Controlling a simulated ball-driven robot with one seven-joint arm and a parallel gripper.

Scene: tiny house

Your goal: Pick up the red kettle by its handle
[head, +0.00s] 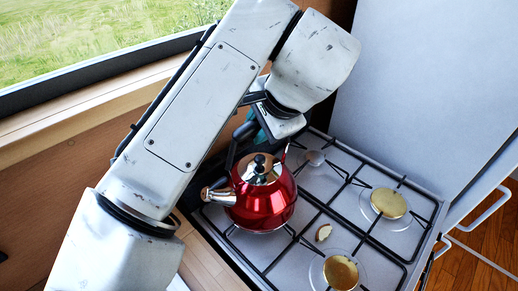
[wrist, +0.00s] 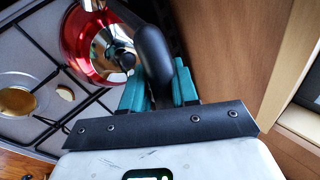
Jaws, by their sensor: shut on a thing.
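The red kettle (head: 262,206) is over the left part of the stove in the head view, upright, its silver spout pointing left. In the wrist view its shiny red body (wrist: 84,45) is at the upper left. My gripper (wrist: 157,88) is shut on its black handle (wrist: 152,52), with a teal finger on each side. In the head view my arm hides most of my gripper (head: 262,122) and part of the handle. The kettle's underside is hidden, so I cannot tell whether it touches the grate.
The stove (head: 318,212) has black grates and brass-coloured burners (head: 389,203). A small brown-and-white piece (head: 323,232) lies right of the kettle. A wooden wall and window sill (head: 60,125) are close on the left. A tall grey panel (head: 430,90) stands behind the stove.

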